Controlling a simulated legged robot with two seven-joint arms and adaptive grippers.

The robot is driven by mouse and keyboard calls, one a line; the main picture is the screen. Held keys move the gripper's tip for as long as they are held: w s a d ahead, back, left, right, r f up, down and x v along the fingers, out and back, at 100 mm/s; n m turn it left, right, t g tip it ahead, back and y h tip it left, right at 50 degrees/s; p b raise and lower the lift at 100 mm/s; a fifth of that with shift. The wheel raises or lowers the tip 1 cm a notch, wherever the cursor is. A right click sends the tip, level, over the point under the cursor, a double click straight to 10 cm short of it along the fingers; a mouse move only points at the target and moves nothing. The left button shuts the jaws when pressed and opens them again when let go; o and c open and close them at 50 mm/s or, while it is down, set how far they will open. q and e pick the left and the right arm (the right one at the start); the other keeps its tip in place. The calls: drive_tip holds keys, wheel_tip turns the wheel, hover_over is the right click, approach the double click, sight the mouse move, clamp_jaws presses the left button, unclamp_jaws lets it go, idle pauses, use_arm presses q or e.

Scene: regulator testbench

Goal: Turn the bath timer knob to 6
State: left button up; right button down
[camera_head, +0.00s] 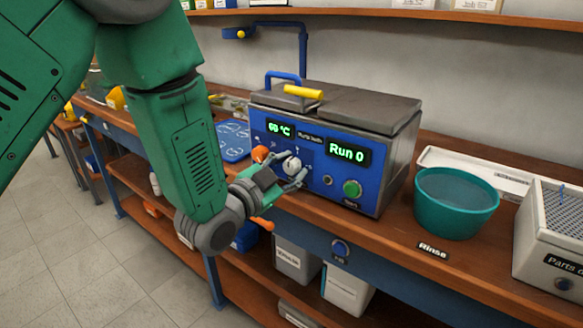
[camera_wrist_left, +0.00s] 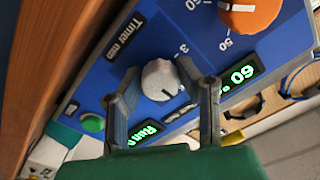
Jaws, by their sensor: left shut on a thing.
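The bath timer knob (camera_head: 291,165) is a light grey round knob on the blue front of the bath unit (camera_head: 357,186). In the left wrist view the knob (camera_wrist_left: 160,78) sits beside a "Timer min" label, with a short dark mark near its lower right rim. My left gripper (camera_head: 293,172) is at the knob. In the left wrist view its two fingers (camera_wrist_left: 157,72) are on either side of the knob, closed on it. The fingers cover part of the scale, and a "3" shows near the knob. The display (camera_head: 347,151) reads "Run 0". My right gripper is not in view.
An orange knob (camera_head: 260,154) is left of the timer knob. A green button (camera_head: 352,188) is to its right. A teal bowl (camera_head: 455,203) and a white parts box (camera_head: 552,245) stand further right on the bench. A blue-handled basket lid (camera_head: 285,92) is on top.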

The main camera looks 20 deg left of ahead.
use_arm(q)
drive_tip(key=shift+s+f, duration=0.2)
drive_tip(key=shift+f, duration=0.15)
drive_tip(key=o, duration=1.1)
drive_tip(key=shift+o, duration=0.2)
drive_tip(key=shift+r, duration=0.15)
drive_tip(key=shift+w, duration=0.1)
drive_tip(key=v, duration=0.7)
drive_tip(key=shift+s, duration=0.2)
drive_tip(key=shift+a, duration=0.1)
